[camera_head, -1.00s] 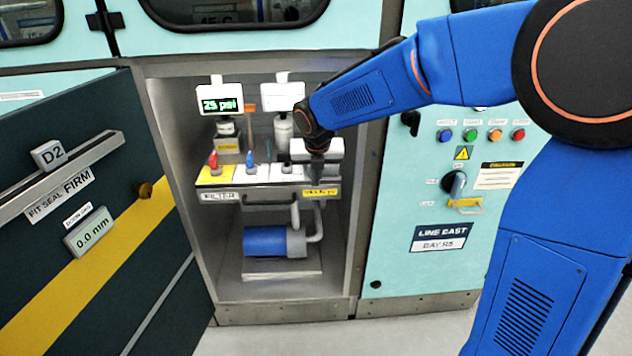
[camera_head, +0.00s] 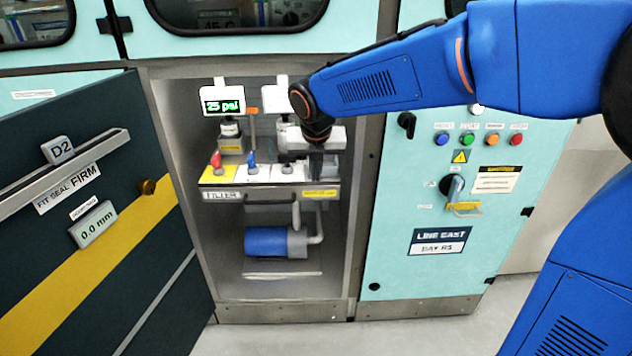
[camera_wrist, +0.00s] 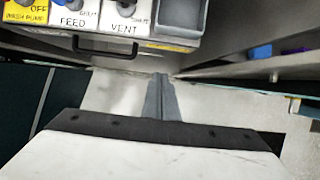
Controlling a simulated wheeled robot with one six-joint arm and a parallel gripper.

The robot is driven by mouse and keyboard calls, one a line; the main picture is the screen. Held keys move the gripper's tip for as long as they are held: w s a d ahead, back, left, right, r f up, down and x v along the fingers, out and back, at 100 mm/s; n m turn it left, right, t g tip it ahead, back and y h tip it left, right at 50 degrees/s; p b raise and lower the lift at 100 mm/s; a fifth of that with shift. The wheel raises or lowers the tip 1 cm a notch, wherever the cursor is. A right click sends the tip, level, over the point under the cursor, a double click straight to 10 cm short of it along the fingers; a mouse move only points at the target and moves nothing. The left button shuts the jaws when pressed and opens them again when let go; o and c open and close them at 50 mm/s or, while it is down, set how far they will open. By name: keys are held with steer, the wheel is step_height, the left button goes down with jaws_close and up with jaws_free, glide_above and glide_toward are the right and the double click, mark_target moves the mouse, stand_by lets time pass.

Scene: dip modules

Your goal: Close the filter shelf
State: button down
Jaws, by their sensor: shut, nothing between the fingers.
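The filter shelf (camera_head: 270,188) is a pull-out tray in the open cabinet, with a "FILTER" label, coloured panels, valve levers and a dark handle (camera_head: 268,199) on its front. In the wrist view the shelf (camera_wrist: 181,27) fills the upper left, with its "FEED" and "VENT" panels and the handle (camera_wrist: 108,47) below. My gripper (camera_head: 316,172) is over the shelf's right end in the head view. In the wrist view my gripper (camera_wrist: 161,78) is shut and empty, its fingers together below the shelf's front edge. I cannot tell whether it touches the shelf.
The dark D2 door (camera_head: 110,210) stands open on the left. A blue pump (camera_head: 266,241) sits below the shelf. A display (camera_head: 222,104) reads 25 psi above it. A teal control panel (camera_head: 425,270) with buttons is on the right. The floor in front is clear.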

mark_target(269, 176)
steer(key=a+r, duration=0.2)
steer(key=a, duration=1.2)
steer(key=x, duration=0.3)
steer(key=w+x, duration=0.1)
steer(key=x, duration=0.3)
steer(key=w+x, duration=0.1)
steer(key=x, duration=0.2)
steer(key=shift+w+r, duration=0.1)
steer(key=shift+r, duration=0.15)
steer(key=shift+w, duration=0.6)
steer(key=w, duration=0.4)
steer(key=shift+w, duration=0.4)
steer(key=shift+w+r, duration=0.1)
steer(key=shift+r, duration=0.1)
